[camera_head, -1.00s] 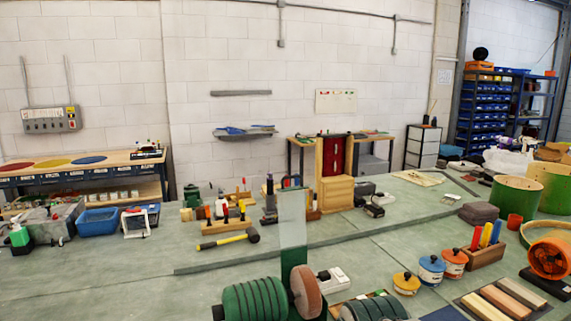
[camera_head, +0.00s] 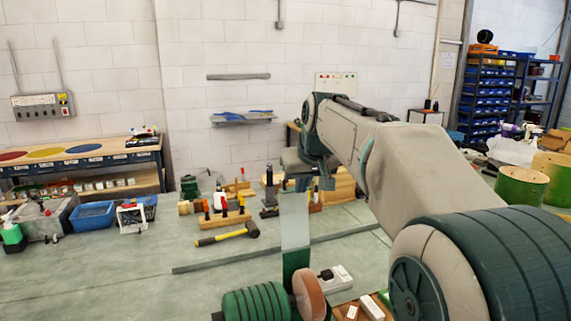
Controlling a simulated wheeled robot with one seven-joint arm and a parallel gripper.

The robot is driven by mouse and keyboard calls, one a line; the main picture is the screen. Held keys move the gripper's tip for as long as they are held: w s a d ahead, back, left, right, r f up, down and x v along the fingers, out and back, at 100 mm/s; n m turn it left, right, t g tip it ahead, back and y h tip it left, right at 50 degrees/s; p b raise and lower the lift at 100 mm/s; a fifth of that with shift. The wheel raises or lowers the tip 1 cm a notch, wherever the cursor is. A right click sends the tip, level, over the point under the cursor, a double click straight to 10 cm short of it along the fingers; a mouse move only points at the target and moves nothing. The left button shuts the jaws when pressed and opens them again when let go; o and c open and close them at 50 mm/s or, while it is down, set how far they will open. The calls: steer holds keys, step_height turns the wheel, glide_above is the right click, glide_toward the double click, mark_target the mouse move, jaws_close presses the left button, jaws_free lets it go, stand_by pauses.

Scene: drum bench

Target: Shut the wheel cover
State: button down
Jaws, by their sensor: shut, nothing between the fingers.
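The wheel cover (camera_head: 295,222) is a flat, pale, see-through panel standing upright above a green base piece (camera_head: 297,262). Below it is a green ribbed motor body (camera_head: 256,303) with a reddish-brown wheel (camera_head: 309,294) on its right. My gripper (camera_head: 300,186) is shut and empty, at the top edge of the cover. I cannot tell whether it touches the cover. My arm comes in from the right and hides much of the bench there.
A yellow-handled mallet (camera_head: 228,235) lies on the bench left of the cover. Behind it stands a wooden rack (camera_head: 223,220) with colored handles. A white power block (camera_head: 335,279) lies right of the wheel. The left front of the bench is clear.

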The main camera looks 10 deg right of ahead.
steer(key=w+d+r+t+p, duration=0.1)
steer(key=w+r, duration=0.6)
steer(key=w, duration=0.3)
steer(key=shift+n+t+y, duration=0.3)
steer(key=shift+y, duration=0.1)
steer(key=p+x, duration=0.1)
steer(key=x, duration=0.2)
steer(key=s+f+x, duration=0.1)
steer(key=x, duration=0.2)
steer(key=d+p+x, duration=0.1)
steer(key=x, duration=0.1)
steer(key=shift+w+a+f+p, duration=0.1)
steer(key=shift+f+p, duration=0.25)
steer(key=shift+f, duration=0.1)
steer(key=shift+s+f, duration=0.3)
steer(key=shift+s, duration=0.05)
steer(key=shift+s+d+f+b, duration=0.2)
steer(key=shift+s+b, duration=0.1)
steer(key=shift+b, duration=0.55)
steer(key=shift+s+a+r+b, duration=0.1)
steer(key=shift+s+r+b, duration=0.1)
steer(key=shift+s+b, duration=0.1)
steer(key=shift+f+t+b, duration=0.1)
steer(key=shift+t+b, duration=0.2)
